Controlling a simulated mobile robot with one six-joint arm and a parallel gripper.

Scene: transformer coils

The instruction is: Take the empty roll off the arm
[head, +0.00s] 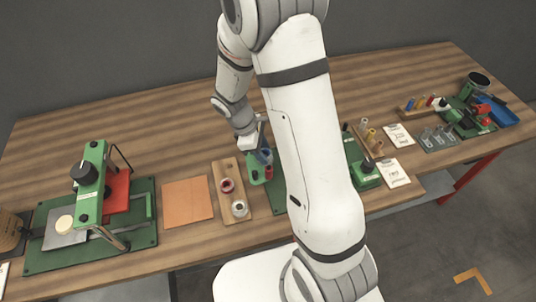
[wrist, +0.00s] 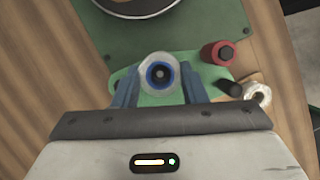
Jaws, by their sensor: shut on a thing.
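A pale roll with a blue core and a dark centre (wrist: 158,74) sits between the two blue fingers of my gripper (wrist: 157,88) in the wrist view. My gripper is shut on this roll. The roll is over the green arm (wrist: 155,99); I cannot tell whether it is still on a peg. In the head view my gripper (head: 258,141) reaches down at the green stand, and the blue of the roll or fingers is partly hidden there. A red spool (wrist: 217,53) and a black peg (wrist: 230,89) are to the right of the roll.
A white roll (wrist: 258,95) lies at the right in the wrist view. In the head view a wooden board (head: 222,168) holds a red and a white roll left of the stand. An orange mat (head: 188,201) and a green press (head: 90,185) are further left.

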